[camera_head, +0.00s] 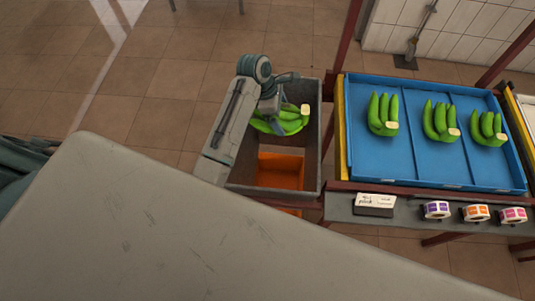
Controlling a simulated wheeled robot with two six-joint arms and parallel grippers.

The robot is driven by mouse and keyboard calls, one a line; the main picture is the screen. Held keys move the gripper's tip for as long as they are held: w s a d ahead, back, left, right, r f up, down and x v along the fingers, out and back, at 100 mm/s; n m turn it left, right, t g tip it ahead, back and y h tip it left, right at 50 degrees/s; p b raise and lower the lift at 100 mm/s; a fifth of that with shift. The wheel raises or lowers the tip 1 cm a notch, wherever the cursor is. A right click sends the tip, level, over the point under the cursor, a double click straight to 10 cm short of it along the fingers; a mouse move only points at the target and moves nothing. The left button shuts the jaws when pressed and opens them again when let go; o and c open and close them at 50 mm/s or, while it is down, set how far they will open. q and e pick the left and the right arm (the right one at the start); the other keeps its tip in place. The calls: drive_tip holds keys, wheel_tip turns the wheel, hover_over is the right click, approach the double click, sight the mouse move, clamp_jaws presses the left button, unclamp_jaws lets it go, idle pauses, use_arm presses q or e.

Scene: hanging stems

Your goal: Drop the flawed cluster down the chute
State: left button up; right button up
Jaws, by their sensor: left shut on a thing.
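My left gripper (272,108) is shut on a green banana cluster (290,126) with a pale cut crown. It holds the cluster over the far part of an open grey bin-like chute (313,160) with an orange inside (280,171). The gripper and wrist cover part of the cluster, and no flaw can be made out on it. I cannot tell how high the cluster is above the chute floor. My right gripper is not in view.
A blue tray (410,172) right of the chute holds three green clusters (382,113) in a row. A shelf (405,209) in front carries a white card (375,202) and purple, orange and pink label rolls (476,213). Red posts (347,35) frame the stand.

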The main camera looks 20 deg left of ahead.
use_arm(q)
drive_tip(key=shift+s+f, duration=0.1)
drive_tip(key=shift+f, duration=2.2)
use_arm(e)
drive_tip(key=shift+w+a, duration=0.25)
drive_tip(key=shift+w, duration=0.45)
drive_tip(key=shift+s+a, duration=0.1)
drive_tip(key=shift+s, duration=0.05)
use_arm(q)
drive_tip(key=o, duration=1.5)
drive_tip(key=shift+c, duration=0.2)
drive_tip(key=shift+s+f, duration=0.1)
drive_tip(key=b+v, duration=0.3)
drive_tip(key=v, duration=0.8)
drive_tip(key=shift+d, duration=0.1)
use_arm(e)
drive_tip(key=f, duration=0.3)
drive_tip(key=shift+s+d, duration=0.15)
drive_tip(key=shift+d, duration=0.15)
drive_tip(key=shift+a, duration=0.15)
